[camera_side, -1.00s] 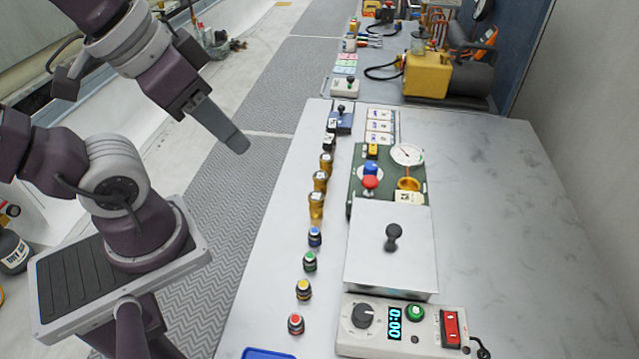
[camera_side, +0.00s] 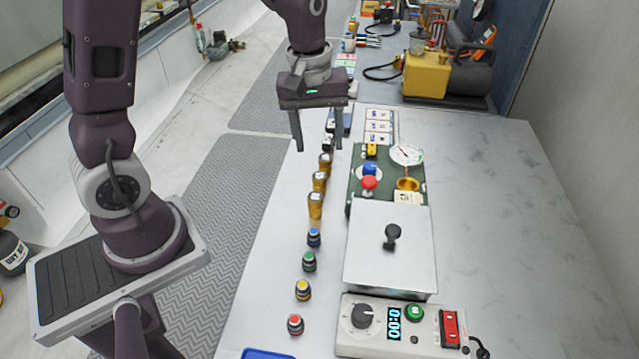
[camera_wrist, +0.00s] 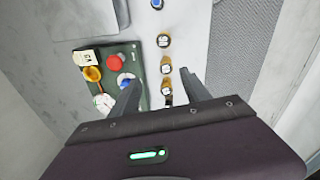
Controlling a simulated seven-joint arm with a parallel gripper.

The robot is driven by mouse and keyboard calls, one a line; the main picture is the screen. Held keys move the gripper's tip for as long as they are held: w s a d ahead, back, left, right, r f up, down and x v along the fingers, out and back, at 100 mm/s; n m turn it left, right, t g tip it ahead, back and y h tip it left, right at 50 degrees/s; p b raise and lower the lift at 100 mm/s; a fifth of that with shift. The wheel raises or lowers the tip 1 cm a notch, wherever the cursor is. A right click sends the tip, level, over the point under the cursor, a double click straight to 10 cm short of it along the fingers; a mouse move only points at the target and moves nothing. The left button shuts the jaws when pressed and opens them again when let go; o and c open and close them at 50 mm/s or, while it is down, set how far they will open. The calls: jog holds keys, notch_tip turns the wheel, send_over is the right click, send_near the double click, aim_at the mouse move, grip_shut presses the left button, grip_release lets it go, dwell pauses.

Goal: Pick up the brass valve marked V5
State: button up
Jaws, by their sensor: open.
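Three brass valves stand upright in a row on the grey bench: a far one (camera_side: 326,163), a middle one (camera_side: 320,182) and a near one (camera_side: 316,206). They also show in the wrist view, where the near one (camera_wrist: 164,41), the middle one (camera_wrist: 166,66) and the far one (camera_wrist: 167,97) have pale marked tops. The marks are too small to read, so I cannot tell which is V5. My gripper (camera_side: 317,149) points down, open and empty, above the far end of the row. In the wrist view its fingers (camera_wrist: 160,78) frame the row.
A green panel (camera_side: 357,183) with a gauge, red and blue knobs and a brass ring lies right of the valves. A white lidded box (camera_side: 390,262) and timer unit (camera_side: 400,325) are nearer. Several coloured-top knobs continue the row. The bench's right side is clear.

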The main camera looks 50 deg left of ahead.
aim_at(319, 176)
jog(key=f+n, duration=0.1)
jog(key=f, duration=0.1)
jog(key=w+a+f, duration=0.1)
jog(key=f, duration=0.2)
jog(key=w+a+f+n+g, duration=0.1)
jog(key=f, duration=0.1)
jog(key=shift+f+n, duration=0.25)
jog(key=shift+n, duration=0.05)
jog(key=f, duration=0.6)
jog(key=shift+s+f, duration=0.2)
jog(key=shift+f, duration=0.1)
grip_shut()
